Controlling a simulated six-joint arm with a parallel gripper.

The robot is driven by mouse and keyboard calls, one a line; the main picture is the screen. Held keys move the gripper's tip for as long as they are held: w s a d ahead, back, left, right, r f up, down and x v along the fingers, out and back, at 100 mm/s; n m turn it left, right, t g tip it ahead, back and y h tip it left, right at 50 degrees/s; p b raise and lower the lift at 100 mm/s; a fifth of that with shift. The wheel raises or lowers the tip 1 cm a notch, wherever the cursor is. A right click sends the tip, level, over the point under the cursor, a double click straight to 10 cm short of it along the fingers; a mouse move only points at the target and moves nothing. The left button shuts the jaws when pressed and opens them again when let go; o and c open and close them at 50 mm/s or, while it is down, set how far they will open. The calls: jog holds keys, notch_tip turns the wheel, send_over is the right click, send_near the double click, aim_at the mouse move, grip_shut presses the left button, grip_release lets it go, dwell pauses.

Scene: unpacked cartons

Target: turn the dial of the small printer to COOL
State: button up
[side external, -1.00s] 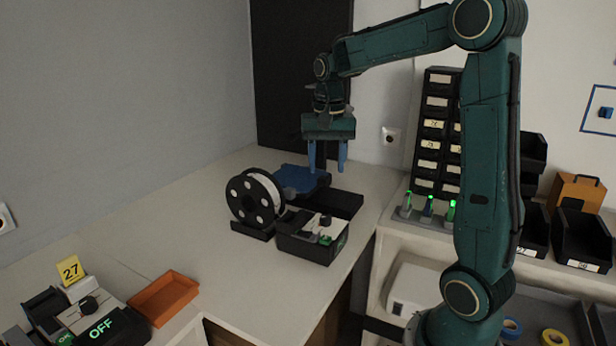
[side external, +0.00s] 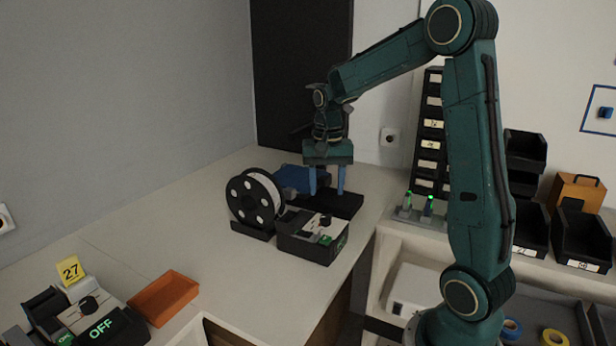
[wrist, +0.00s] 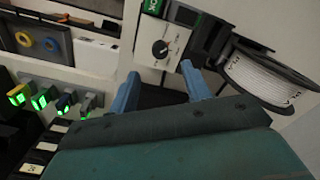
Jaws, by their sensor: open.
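The small printer (side external: 305,246) is a low dark box with a pale top panel, beside the spool on the bench. Its black dial (side external: 325,220) stands on that panel. In the wrist view the dial (wrist: 160,48) is a round black knob with a light pointer mark on a white panel, just beyond my fingertips. A green display (wrist: 152,6) there is cut off by the frame edge, and its word is not readable. My gripper (side external: 326,191) points down with its blue fingers apart and empty, above and behind the dial. The fingers (wrist: 160,74) do not touch the dial.
A white filament spool (side external: 262,200) stands left of the printer, close to my gripper. A second dial device showing OFF (side external: 101,328) and an orange tray (side external: 164,298) are at lower left. The bench between is clear.

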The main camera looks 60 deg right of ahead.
aim_at(326, 217)
notch_tip(326, 217, down, 8)
jog(key=shift+f, duration=0.1)
dwell(0.4)
jog(key=shift+c, duration=0.2)
jog(key=c, duration=1)
